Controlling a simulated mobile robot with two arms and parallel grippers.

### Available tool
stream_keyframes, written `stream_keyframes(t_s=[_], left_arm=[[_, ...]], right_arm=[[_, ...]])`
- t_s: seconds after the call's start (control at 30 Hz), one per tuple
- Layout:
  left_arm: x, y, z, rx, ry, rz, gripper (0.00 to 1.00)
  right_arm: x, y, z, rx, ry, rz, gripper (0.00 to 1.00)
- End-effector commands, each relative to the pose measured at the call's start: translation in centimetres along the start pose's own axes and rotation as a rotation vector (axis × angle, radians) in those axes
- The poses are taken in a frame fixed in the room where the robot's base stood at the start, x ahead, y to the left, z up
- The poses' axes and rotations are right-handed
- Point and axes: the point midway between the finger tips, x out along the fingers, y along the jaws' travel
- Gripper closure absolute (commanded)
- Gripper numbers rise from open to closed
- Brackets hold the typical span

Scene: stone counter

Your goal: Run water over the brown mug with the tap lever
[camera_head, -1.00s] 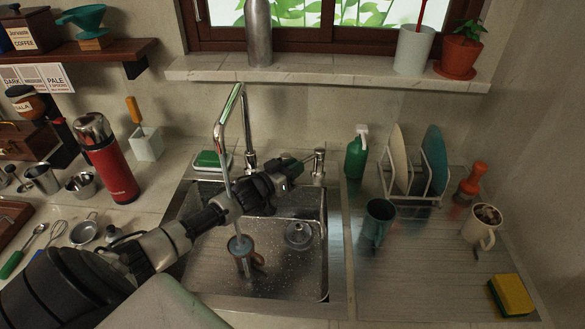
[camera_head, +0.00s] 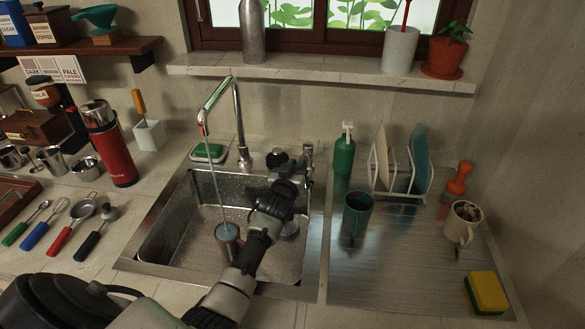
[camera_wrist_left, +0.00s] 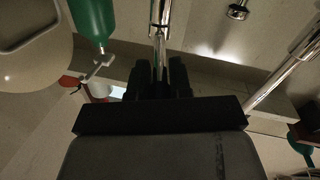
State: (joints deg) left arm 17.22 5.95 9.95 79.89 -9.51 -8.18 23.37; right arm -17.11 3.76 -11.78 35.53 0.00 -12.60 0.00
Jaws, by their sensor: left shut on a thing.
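The brown mug (camera_head: 227,241) stands in the sink basin, its right part hidden by my left arm. A stream of water falls from the chrome tap spout (camera_head: 205,118) into it, and its inside looks filled with water. The chrome tap lever (camera_head: 308,152) stands behind the sink's right side. My left gripper (camera_head: 298,170) is at the lever, shut on it. In the left wrist view the dark fingers (camera_wrist_left: 160,75) close around the upright chrome lever (camera_wrist_left: 160,35). My right gripper is not in view.
A green soap bottle (camera_head: 344,155) stands right of the lever. A red flask (camera_head: 112,150) stands left of the sink.

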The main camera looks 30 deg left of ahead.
Motion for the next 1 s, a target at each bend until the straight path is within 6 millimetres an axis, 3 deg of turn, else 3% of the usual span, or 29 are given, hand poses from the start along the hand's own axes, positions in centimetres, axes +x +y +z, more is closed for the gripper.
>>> stream_keyframes(t_s=[0.3,0.8,0.83,0.93,1.0], left_arm=[[0.1,0.7,0.1,-0.001,0.018,-0.074,1.00],[0.1,0.9,-0.1,0.001,0.022,-0.085,1.00],[0.1,0.9,-0.1,0.001,0.022,-0.085,0.77],[0.1,0.9,0.0,0.001,0.022,-0.085,0.62],[0.1,0.9,0.0,0.001,0.021,-0.084,0.59]], right_arm=[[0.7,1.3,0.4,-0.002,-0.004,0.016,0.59],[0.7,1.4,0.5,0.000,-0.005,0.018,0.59],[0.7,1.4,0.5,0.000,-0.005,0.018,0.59],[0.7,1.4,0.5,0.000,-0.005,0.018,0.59],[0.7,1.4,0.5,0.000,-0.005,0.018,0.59]])
